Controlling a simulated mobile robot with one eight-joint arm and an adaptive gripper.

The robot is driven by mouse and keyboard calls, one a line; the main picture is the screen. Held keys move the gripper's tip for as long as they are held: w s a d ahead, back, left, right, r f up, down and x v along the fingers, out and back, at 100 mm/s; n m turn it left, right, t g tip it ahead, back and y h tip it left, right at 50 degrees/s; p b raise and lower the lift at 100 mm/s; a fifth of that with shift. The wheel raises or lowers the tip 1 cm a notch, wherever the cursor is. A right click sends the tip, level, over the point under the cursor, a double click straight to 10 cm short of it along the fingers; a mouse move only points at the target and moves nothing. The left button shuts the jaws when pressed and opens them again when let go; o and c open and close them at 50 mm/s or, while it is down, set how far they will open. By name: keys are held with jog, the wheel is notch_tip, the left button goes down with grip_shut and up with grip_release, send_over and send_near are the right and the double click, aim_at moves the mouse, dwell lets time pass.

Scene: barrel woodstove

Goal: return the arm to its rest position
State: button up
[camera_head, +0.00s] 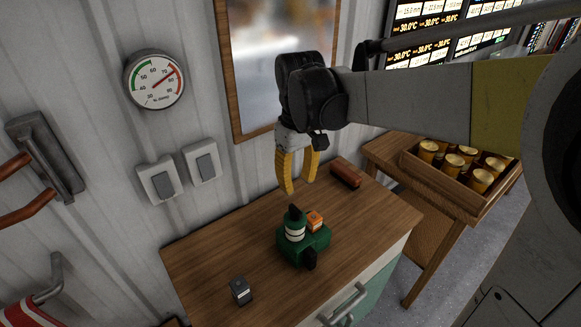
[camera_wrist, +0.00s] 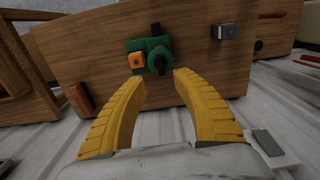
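My gripper (camera_head: 299,187) hangs above the back of a wooden cabinet top, its yellow fingers pointing down. The fingers are spread apart with nothing between them. In the wrist view my gripper (camera_wrist: 160,80) also shows open, with both fingertips apart. A green device (camera_head: 304,246) with a black knob and an orange block stands on the cabinet top, below and in front of the fingers. It also shows in the wrist view (camera_wrist: 158,46) beyond the fingertips. My arm reaches in from the right of the head view.
The wooden cabinet top (camera_head: 210,262) also bears a small grey box (camera_head: 241,291) and a reddish-brown block (camera_head: 345,174). A wooden crate (camera_head: 441,188) of gold cans stands to the right. The wall behind carries a gauge (camera_head: 154,80), switches (camera_head: 201,163) and a framed panel (camera_head: 233,100).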

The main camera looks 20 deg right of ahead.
jog(key=shift+r, duration=0.9)
jog(key=s+f+m+t+b, duration=0.3)
jog(key=s+f+t+b, duration=0.3)
jog(key=s, duration=0.6)
jog(key=shift+s+f+m+t, duration=0.15)
jog(key=shift+f+m+t, duration=0.3)
jog(key=shift+f, duration=0.3)
jog(key=shift+a, duration=0.1)
